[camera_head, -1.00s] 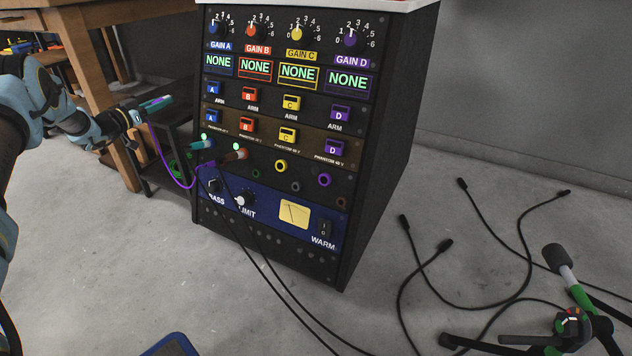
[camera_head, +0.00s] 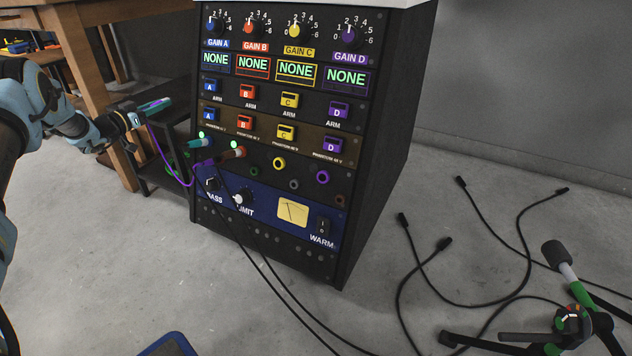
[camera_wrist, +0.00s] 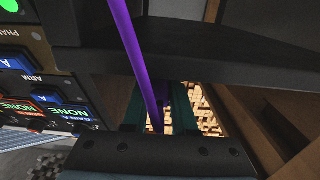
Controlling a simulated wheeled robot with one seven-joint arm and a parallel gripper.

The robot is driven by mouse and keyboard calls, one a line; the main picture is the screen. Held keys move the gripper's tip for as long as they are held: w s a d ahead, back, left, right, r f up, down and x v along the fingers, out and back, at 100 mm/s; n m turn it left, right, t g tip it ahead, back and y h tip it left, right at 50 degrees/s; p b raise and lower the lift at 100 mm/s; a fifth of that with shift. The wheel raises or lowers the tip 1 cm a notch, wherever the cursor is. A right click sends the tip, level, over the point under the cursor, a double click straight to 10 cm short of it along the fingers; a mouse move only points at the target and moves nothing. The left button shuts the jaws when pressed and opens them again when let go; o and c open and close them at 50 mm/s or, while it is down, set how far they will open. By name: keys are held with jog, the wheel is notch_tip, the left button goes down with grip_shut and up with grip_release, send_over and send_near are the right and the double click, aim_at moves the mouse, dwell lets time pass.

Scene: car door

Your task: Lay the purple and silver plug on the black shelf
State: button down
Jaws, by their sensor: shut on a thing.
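My gripper (camera_head: 160,104) is at the left of the head view, in front of the wooden table and left of the rack. It is shut on the purple and silver plug, which is mostly hidden between the teal fingers. A purple cable (camera_head: 165,165) hangs from it and loops toward the rack front. In the wrist view the cable (camera_wrist: 135,50) runs down between the fingers (camera_wrist: 160,112), and the plug itself is hard to make out. The black shelf (camera_head: 163,182) stands low between the table leg and the rack, below my gripper and partly hidden by the rack.
The black rack (camera_head: 375,150) stands close to the right of my gripper. Teal (camera_head: 197,143) and brown (camera_head: 228,155) plugs stick out of its front, with black cables hanging down. The wooden table (camera_head: 125,60) is behind. Loose cables (camera_head: 480,300) and a stand (camera_head: 580,295) lie on the floor at right.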

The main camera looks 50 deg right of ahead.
jog(key=shift+f+b, duration=0.5)
jog(key=shift+f, duration=0.55)
jog(key=c, duration=0.6)
grip_release()
jog(key=shift+c, duration=0.2)
jog(key=p+v, duration=0.4)
jog(key=v, duration=0.6)
jog(key=shift+s+a, duration=0.15)
jog(key=shift+a, duration=0.2)
